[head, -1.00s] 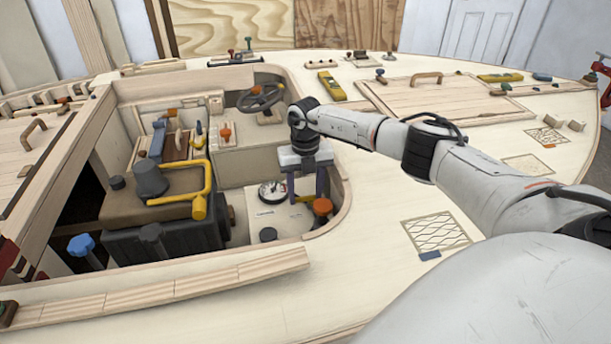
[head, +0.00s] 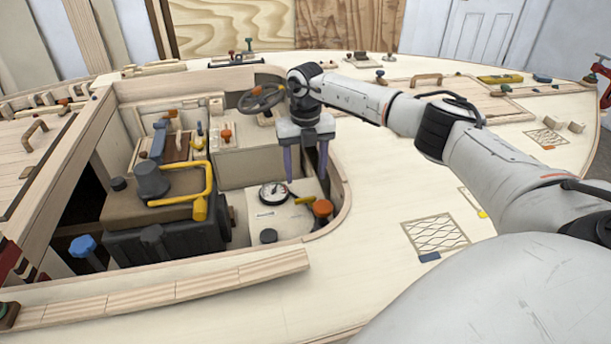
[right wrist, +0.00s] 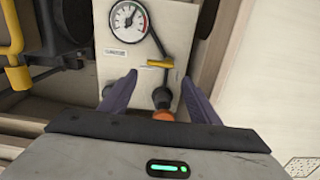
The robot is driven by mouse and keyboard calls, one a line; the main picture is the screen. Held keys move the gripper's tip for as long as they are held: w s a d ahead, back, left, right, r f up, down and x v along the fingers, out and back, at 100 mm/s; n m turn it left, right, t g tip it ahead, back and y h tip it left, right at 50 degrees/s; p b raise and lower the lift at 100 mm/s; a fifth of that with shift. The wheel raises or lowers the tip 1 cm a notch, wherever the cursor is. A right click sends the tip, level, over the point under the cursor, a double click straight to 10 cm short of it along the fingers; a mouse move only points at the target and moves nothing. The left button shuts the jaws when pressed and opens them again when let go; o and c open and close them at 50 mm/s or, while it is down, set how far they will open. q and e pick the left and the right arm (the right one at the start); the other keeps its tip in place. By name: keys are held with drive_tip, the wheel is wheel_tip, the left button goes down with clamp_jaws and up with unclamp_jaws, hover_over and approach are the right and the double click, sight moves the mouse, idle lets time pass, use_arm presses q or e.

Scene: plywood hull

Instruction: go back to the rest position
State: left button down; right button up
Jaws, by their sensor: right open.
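My right gripper (head: 305,162) hangs fingers-down over the right end of the cockpit opening, above the pale box (head: 283,222). Its two purple fingers are apart with nothing between them. In the right wrist view the open fingers (right wrist: 162,88) frame the box, with its round gauge (right wrist: 129,21), yellow lever (right wrist: 160,63) and orange knob (right wrist: 164,114) below. The gauge (head: 273,193) and orange knob (head: 322,208) also show in the head view, clear of the fingertips. My left gripper is not in view.
The plywood deck (head: 380,270) surrounds the opening. A steering wheel (head: 262,97) stands just left of my right wrist. A yellow looped handle (head: 203,185) rises over a dark engine block (head: 165,235) at left. The deck's right front is mostly clear.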

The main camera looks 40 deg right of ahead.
drive_tip(key=shift+r, duration=1.1)
